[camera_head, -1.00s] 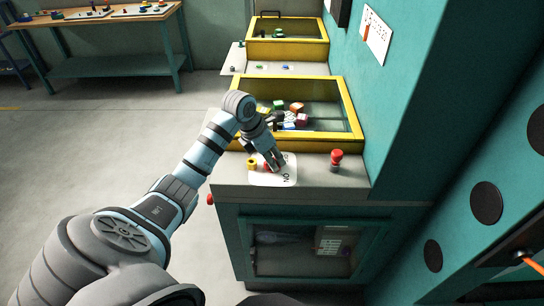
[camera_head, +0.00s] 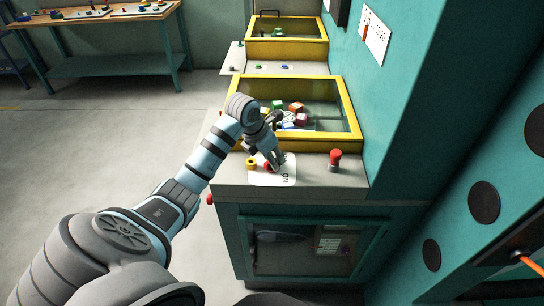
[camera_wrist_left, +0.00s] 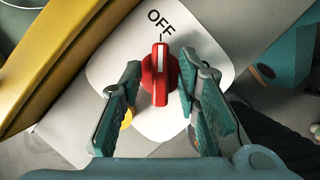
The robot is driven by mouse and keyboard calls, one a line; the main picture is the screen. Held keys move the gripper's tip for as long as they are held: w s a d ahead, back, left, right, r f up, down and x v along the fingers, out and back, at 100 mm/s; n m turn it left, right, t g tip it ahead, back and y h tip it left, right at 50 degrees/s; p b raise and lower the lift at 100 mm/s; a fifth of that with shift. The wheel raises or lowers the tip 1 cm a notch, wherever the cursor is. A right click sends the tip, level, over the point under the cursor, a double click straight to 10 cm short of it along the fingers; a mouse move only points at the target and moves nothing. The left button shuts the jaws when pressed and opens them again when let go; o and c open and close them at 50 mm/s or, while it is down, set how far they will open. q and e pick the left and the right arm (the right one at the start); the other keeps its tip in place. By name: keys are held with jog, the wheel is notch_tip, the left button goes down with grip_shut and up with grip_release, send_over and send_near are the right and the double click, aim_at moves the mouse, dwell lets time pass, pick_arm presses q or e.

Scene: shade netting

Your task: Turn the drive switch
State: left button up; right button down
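The drive switch is a red round knob (camera_wrist_left: 160,74) with a raised grip and a white line. It sits on a white plate (camera_wrist_left: 105,72); the line points toward the word OFF. In the head view the plate (camera_head: 258,179) lies on the near grey ledge, with the knob partly hidden by my gripper. My left gripper (camera_head: 275,167) reaches down over it. In the left wrist view its two fingers (camera_wrist_left: 162,85) stand apart on either side of the knob, with the raised grip between them and gaps to it. My right gripper is not in view.
A red mushroom button (camera_head: 336,158) stands right of the plate and a small yellow ring (camera_head: 251,162) left of it. A yellow-framed bin (camera_head: 347,105) with colored blocks lies behind. A teal cabinet wall (camera_head: 425,90) closes off the right.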

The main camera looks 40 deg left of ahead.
pick_arm(q)
jog(key=v, duration=1.2)
jog(key=shift+w, duration=0.1)
